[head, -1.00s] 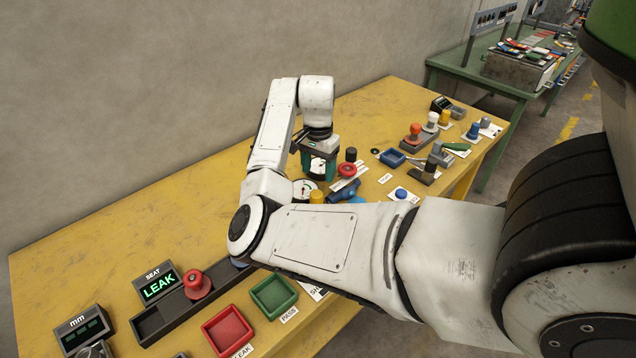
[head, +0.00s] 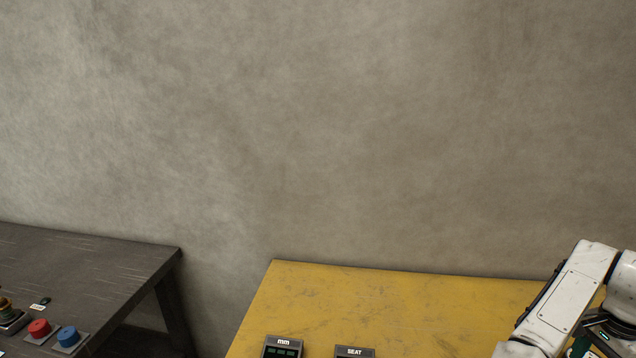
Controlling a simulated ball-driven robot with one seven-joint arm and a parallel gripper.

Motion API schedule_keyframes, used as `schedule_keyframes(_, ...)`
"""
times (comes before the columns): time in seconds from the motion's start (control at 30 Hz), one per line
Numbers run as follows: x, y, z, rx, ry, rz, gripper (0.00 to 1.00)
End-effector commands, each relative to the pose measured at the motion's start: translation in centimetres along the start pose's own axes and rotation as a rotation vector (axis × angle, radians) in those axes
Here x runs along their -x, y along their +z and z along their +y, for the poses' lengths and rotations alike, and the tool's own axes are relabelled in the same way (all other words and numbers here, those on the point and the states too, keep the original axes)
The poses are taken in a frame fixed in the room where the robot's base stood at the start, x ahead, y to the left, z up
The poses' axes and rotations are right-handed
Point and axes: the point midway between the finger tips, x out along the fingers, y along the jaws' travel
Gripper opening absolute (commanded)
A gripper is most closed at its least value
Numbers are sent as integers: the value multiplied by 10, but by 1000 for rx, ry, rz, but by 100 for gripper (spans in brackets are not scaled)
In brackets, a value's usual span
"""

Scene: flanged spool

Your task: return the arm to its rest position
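My white arm (head: 570,300) is cut off at the lower right corner of the head view. Its links bend there over the right part of the yellow bench (head: 400,290). Only a dark and teal piece of my gripper (head: 606,338) shows below the wrist. Its fingers are outside the picture, so I cannot see whether they are open or hold anything. No spool is in view now.
The mm display (head: 283,348) and SEAT display (head: 354,352) stand at the bottom edge on the yellow bench. A dark table (head: 90,265) at left carries a red button (head: 39,328) and a blue button (head: 68,336). A gap separates the tables. A bare wall (head: 320,120) rises behind.

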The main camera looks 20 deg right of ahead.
Motion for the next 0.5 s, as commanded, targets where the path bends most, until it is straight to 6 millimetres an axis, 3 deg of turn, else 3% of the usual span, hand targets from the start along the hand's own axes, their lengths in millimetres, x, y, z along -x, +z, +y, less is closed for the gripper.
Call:
schedule_keyframes(0.17,-9,9,4,197,-3,180,65)
schedule_keyframes(0.27,-11,25,-2,357,-21,279,65)
schedule_keyframes(0.37,-15,50,-9,535,-46,360,65)
schedule_keyframes(0.5,-24,102,-17,809,-98,435,65)
